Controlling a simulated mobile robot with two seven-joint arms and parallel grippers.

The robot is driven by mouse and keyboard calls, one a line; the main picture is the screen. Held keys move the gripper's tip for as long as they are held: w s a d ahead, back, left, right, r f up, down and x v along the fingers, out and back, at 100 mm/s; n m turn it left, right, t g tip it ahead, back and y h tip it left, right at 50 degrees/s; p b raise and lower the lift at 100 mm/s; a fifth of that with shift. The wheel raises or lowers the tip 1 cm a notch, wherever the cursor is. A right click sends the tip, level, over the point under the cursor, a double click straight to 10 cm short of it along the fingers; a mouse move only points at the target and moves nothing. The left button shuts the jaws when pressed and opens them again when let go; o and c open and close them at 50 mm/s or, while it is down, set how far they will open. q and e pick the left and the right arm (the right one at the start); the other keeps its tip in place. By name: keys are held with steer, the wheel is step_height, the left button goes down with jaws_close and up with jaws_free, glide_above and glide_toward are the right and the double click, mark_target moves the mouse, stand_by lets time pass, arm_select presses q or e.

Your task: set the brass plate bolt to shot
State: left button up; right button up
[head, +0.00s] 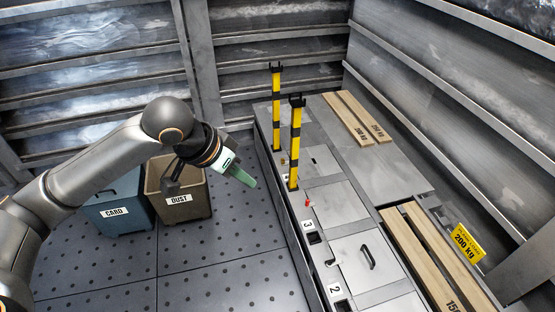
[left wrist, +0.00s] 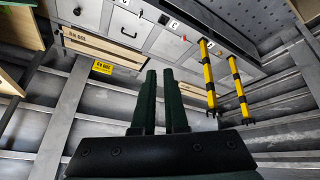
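No brass plate bolt can be told apart for certain on the grey cabinet row (head: 325,195); its small fittings are too small to read. A red knob (head: 308,202) sits on the cabinet top near the label 3, and shows in the left wrist view (left wrist: 184,38). My left gripper (head: 246,180) hangs over the floor, left of the cabinets and apart from them. In the left wrist view its two dark green fingers (left wrist: 160,72) stand a little apart with nothing between them. My right gripper is not in view.
Two yellow-black posts (head: 276,110) (head: 295,145) rise from the cabinets' near edge. A blue CARD bin (head: 122,190) and a brown DUST bin (head: 203,190) stand behind my left arm. Timber planks (head: 425,250) lie at the right. The floor (head: 220,260) in front is clear.

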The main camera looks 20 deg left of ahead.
arm_select(q)
steer(key=d+f, duration=0.2)
steer(key=d+f+t+h+p, duration=0.1)
steer(key=d+f, duration=0.1)
steer(key=w+d+f+h, duration=0.1)
steer(key=d+f, duration=0.1)
steer(key=f, duration=0.1)
steer(key=shift+w+f, duration=0.1)
jaws_close()
steer(key=s+a+f+n+t+y+p, duration=0.1)
steer(key=s+f, duration=0.7)
steer(key=f, duration=0.1)
steer(key=s+a+f+n+t+y+p, duration=0.1)
steer(key=s+f+t+p, duration=0.1)
steer(key=s+f, duration=0.7)
steer(key=shift+a+y+p, duration=0.3)
steer(key=shift+y, duration=0.1)
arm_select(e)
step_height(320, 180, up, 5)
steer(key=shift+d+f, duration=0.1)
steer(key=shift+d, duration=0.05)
arm_select(q)
steer(key=shift+w, duration=0.1)
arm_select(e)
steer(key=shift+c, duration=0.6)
